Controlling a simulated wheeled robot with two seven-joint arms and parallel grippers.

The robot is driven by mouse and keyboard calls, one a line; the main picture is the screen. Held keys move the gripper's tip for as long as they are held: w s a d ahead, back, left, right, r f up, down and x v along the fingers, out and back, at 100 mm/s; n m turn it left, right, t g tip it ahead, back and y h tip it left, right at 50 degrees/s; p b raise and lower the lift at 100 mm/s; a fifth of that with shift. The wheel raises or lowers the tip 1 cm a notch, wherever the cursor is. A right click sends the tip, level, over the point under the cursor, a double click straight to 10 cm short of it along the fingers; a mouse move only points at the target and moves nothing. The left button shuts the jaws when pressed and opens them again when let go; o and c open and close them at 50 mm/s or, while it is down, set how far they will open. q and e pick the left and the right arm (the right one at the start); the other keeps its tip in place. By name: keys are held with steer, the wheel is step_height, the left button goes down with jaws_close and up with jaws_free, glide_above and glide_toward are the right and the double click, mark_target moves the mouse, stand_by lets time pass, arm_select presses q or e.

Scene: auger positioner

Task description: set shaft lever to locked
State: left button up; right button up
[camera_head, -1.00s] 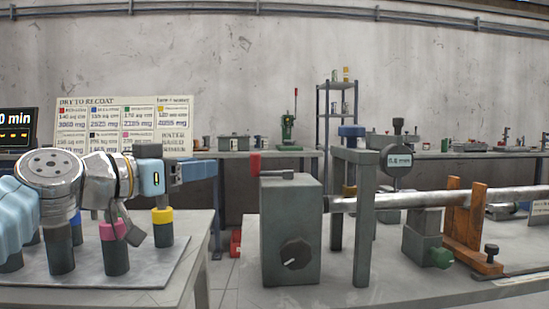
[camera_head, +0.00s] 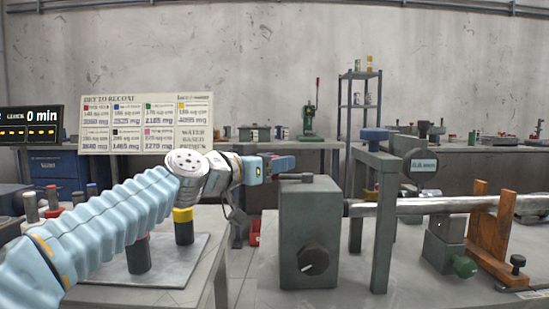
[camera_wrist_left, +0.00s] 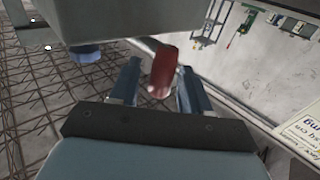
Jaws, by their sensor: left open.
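The shaft lever is a short grey bar (camera_head: 297,177) on top of the grey block (camera_head: 309,235), with a red handle at its left end. In the left wrist view the red handle (camera_wrist_left: 162,70) stands between the two fingers of my left gripper (camera_wrist_left: 159,88). The gripper is open, and I cannot tell whether either finger touches the handle. In the head view my left gripper (camera_head: 283,163) reaches the lever's left end and mostly hides the handle. My right gripper is not in view.
The block's front carries a black knob (camera_head: 313,260). A grey frame with a blue knob (camera_head: 375,134) and a long metal shaft (camera_head: 415,206) lie to its right. Colour-capped cylinders, one with a yellow cap (camera_head: 182,215), stand under my left arm.

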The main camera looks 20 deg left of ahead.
arm_select(q)
jaws_close()
stand_by(0.3)
